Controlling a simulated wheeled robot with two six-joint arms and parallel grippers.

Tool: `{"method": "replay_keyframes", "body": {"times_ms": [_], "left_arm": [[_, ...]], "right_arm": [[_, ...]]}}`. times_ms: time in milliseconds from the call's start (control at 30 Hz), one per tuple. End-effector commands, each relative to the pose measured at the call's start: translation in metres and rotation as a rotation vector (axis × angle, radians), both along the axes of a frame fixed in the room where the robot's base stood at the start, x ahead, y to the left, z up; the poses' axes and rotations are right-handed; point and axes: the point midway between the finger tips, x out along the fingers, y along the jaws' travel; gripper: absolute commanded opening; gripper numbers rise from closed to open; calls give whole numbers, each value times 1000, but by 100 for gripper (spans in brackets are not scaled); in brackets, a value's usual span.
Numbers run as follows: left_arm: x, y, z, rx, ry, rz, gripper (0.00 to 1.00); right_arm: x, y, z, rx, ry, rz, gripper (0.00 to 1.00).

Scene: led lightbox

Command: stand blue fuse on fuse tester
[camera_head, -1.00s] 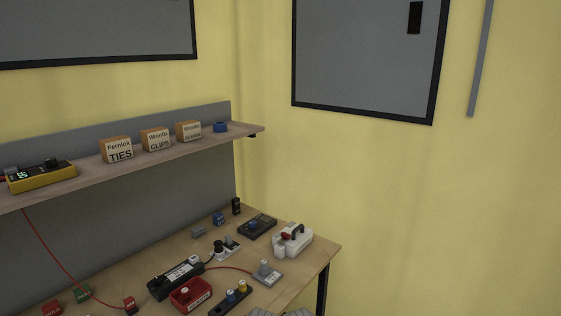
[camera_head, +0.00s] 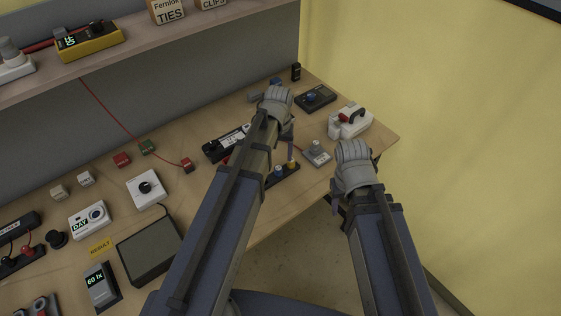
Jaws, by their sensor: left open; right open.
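Three small blue pieces are candidates for the blue fuse: a blue block (camera_head: 276,82) at the back of the bench, partly behind my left wrist, a blue piece (camera_head: 311,97) on a dark flat device (camera_head: 326,96), and a blue piece (camera_head: 278,172) on a dark strip beside a yellow one. I cannot tell which is the fuse, nor for certain which device is the fuse tester. My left gripper (camera_head: 290,148) is open above the bench by the strip, mostly hidden by its arm. My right gripper (camera_head: 335,200) is open and empty near the bench's front right edge.
A white case with a dark handle (camera_head: 352,121) and a grey-knobbed plate (camera_head: 316,152) stand at the right. A black meter (camera_head: 220,145) is partly behind my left arm. The shelf (camera_head: 190,35) overhangs the back left.

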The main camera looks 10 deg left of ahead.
Motion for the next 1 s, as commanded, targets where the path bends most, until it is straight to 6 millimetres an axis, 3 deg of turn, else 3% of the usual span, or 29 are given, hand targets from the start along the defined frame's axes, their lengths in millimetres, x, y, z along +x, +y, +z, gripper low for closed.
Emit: {"method": "replay_keyframes", "body": {"times_ms": [333, 667, 1000], "left_arm": [[0, 0, -27, 0, 0, -2, 69], [0, 0, -33, 0, 0, -2, 69], [1, 3, -73, 0, 0, -3, 69]], "right_arm": [[0, 0, -27, 0, 0, -1, 50], [0, 0, -33, 0, 0, -1, 50], [0, 0, -73, 0, 0, -2, 50]]}}
